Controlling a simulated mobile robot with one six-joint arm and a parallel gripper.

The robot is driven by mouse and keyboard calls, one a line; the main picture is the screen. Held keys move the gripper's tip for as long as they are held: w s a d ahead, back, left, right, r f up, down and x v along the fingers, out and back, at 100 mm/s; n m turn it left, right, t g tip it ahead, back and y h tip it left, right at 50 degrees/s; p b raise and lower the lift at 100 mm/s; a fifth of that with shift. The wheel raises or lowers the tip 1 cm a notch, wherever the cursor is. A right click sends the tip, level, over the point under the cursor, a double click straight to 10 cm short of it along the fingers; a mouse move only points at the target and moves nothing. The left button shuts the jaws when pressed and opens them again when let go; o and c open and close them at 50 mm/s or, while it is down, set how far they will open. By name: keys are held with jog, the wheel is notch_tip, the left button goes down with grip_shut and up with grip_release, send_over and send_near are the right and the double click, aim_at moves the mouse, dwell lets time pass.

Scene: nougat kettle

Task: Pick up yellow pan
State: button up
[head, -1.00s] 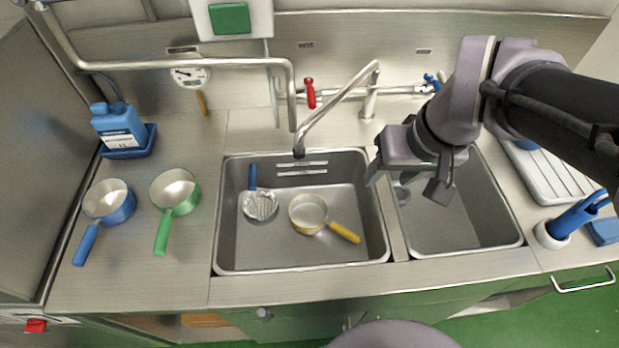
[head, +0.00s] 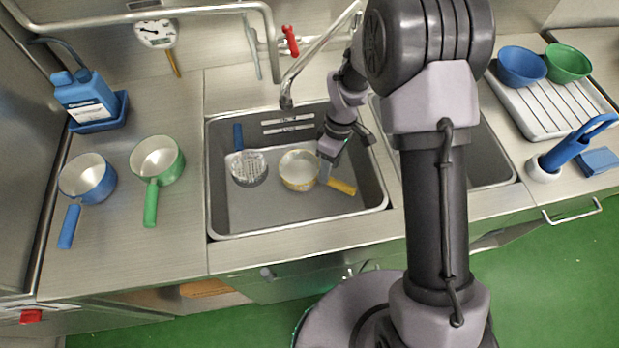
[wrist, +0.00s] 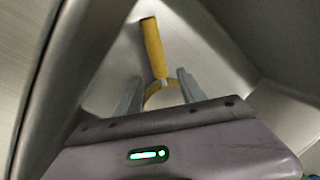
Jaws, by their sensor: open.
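The yellow pan (head: 298,170) sits in the left sink basin, its yellow handle (head: 343,187) pointing to the lower right. My gripper (head: 326,168) is low in the basin, over the place where the handle joins the pan. In the wrist view my gripper (wrist: 157,92) has its two fingers apart, one on each side of the near end of the yellow handle (wrist: 152,48). Part of the yellow rim shows between the fingers; the rest of the pan is hidden behind my gripper body. I cannot tell whether the fingers touch it.
A blue pan (head: 87,178) and a green pan (head: 157,159) stand on the left counter. The faucet (head: 310,62) arches over the basin's back edge. A drying rack (head: 548,98) with bowls is at right.

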jog(key=f+b, duration=0.2)
jog(key=f, duration=0.1)
jog(key=s+f+b, duration=0.1)
jog(key=f, duration=0.1)
jog(key=shift+a+f, duration=0.15)
jog(key=shift+a, duration=0.2)
grip_shut()
jog(key=shift+w+r, duration=0.1)
jog(key=shift+r, duration=0.1)
